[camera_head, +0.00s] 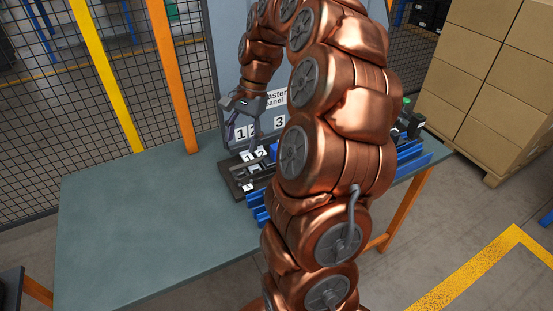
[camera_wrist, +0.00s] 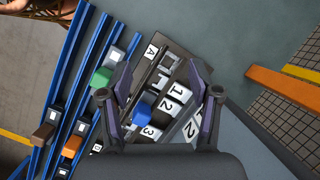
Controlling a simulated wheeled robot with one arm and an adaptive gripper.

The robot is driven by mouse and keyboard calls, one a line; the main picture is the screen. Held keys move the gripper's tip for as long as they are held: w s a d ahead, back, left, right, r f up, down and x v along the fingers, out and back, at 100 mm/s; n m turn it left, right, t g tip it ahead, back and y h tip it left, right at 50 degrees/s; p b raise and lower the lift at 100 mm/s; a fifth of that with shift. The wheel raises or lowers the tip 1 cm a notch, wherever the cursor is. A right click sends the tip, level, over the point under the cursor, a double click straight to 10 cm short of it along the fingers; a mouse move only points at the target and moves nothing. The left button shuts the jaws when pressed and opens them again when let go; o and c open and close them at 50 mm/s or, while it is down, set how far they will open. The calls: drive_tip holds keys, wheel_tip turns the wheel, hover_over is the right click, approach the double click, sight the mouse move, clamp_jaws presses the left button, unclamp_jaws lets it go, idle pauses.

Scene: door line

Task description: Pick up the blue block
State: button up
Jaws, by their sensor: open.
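The blue block (camera_wrist: 143,104) shows in the wrist view on a dark board (camera_wrist: 172,50), beside the white number labels 1, 2 and 3. My gripper (camera_wrist: 163,72) is open, with its two fingers spread on either side of the board's middle. The block appears between the fingers, nearer the left one, and nothing is held. In the head view my gripper (camera_head: 243,135) hangs over the board (camera_head: 240,184) on the table. My arm covers much of the board there, and I cannot clearly tell the block.
In the wrist view a green block (camera_wrist: 102,77), an orange block (camera_wrist: 72,146) and a brown block (camera_wrist: 44,132) sit along blue rails (camera_wrist: 66,62). A grey panel (camera_head: 229,80) stands behind the board. The table (camera_head: 150,210) is clear at left.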

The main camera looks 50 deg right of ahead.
drive_tip(key=d+f+m, duration=0.3)
drive_tip(key=d, duration=0.5)
drive_tip(key=m+t, duration=0.1)
drive_tip(key=m, duration=0.3)
approach(276, 158)
drive_tip(key=shift+w+d+f, duration=0.5)
drive_tip(key=shift+d+f, duration=0.1)
drive_tip(key=shift+d, duration=0.1)
drive_tip(key=shift+w+a+p+x, duration=0.15)
drive_tip(key=shift+p+x, duration=0.4)
drive_tip(key=shift+x, duration=1.35)
drive_tip(key=shift+w+a+p+x, duration=0.15)
drive_tip(key=shift+p+x, duration=0.35)
drive_tip(key=shift+x, duration=1.4)
drive_tip(key=shift+s+r, duration=0.1)
drive_tip(key=shift+r, duration=0.15)
clamp_jaws()
